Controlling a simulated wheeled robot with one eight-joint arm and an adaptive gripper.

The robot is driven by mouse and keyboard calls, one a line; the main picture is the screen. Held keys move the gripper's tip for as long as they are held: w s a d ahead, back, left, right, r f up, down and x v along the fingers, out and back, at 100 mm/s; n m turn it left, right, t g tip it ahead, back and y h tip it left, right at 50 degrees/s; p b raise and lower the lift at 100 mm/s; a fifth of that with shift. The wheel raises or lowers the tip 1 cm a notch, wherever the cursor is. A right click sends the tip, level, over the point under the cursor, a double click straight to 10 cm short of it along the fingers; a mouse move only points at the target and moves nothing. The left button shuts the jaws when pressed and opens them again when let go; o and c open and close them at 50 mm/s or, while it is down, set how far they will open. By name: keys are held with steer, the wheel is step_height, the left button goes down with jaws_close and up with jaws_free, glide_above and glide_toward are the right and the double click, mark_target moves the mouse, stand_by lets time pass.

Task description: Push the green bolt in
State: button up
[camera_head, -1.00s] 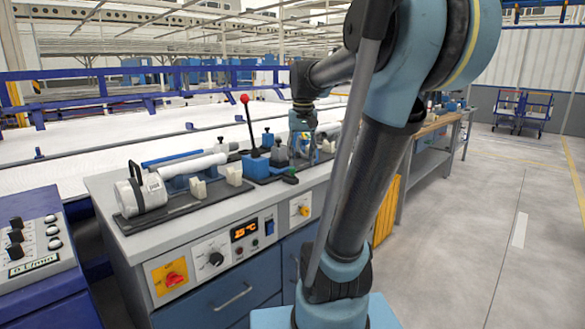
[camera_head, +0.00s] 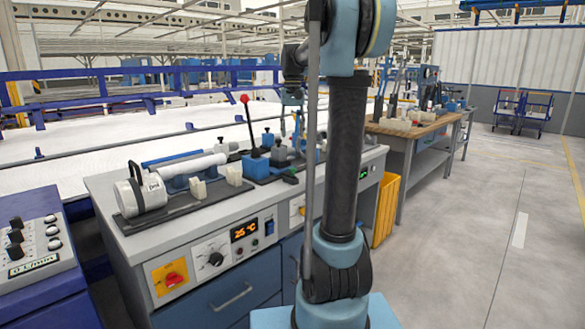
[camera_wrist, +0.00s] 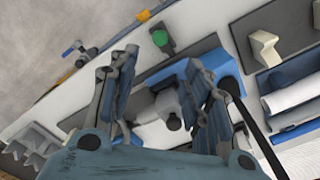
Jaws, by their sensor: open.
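The green bolt (camera_wrist: 161,39) shows as a round green end with a dark body at the top of the wrist view. In the head view it is a small green piece (camera_head: 291,179) at the front of the black machine base on the bench. My gripper (camera_wrist: 160,65) is open, with its two fingers apart and nothing held between them. In the wrist view the bolt appears beyond the fingertips and apart from them. In the head view the gripper is mostly hidden behind my arm, above the bench.
A blue block with a red-knobbed lever (camera_head: 246,112) stands left of the bolt. A white pipe (camera_head: 190,166) lies in holders next to a white cylindrical heater (camera_head: 141,193). A wooden-topped bench (camera_head: 410,131) stands to the right. The grey floor at the right is clear.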

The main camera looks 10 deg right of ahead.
step_height(320, 180, down, 15)
steer(key=shift+r, duration=0.2)
stand_by(0.3)
